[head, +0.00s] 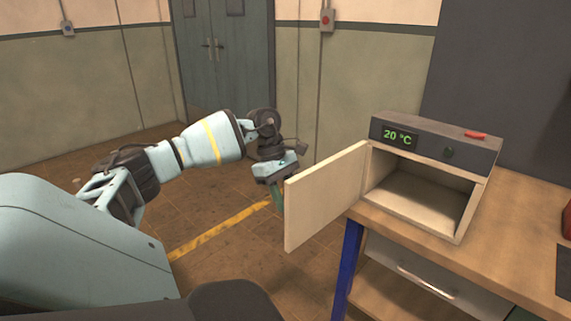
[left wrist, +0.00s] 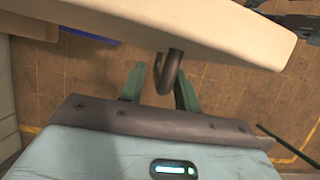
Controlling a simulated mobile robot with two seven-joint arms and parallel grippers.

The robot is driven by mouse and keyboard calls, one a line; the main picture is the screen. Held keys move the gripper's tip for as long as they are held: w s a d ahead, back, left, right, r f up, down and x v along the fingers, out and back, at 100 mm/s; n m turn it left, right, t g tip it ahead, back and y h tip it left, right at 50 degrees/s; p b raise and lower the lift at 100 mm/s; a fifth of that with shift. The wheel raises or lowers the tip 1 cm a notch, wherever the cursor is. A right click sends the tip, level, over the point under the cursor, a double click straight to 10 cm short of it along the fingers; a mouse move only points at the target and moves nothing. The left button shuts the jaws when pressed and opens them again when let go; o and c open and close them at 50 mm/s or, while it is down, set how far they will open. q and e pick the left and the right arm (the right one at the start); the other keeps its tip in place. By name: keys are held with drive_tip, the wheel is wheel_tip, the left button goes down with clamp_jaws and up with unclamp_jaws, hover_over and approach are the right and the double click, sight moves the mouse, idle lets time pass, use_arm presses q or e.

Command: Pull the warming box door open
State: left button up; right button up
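The warming box (head: 436,146) sits on the wooden bench, with a dark top panel and a display reading 20 °C. Its cream door (head: 324,196) stands wide open, swung out to the left, and the inside of the box looks empty. My left gripper (head: 278,196) is at the outer face of the door, near its free edge. In the left wrist view, the dark hooked door handle (left wrist: 171,74) lies between the parted green fingers of my left gripper (left wrist: 160,80). The fingers look open, with gaps beside the handle. My right gripper is not in view.
The wooden bench (head: 520,235) has a blue leg (head: 347,262) and a drawer (head: 412,278) below the box. A red object (head: 567,218) is at the right edge. The floor left of the door is clear, with a yellow line (head: 220,230).

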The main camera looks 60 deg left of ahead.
use_arm(q)
drive_tip(key=shift+r, duration=0.1)
drive_tip(key=v, duration=0.7)
drive_tip(key=shift+r, duration=0.3)
drive_tip(key=shift+s+a, duration=0.1)
drive_tip(key=shift+a, duration=0.05)
idle(0.4)
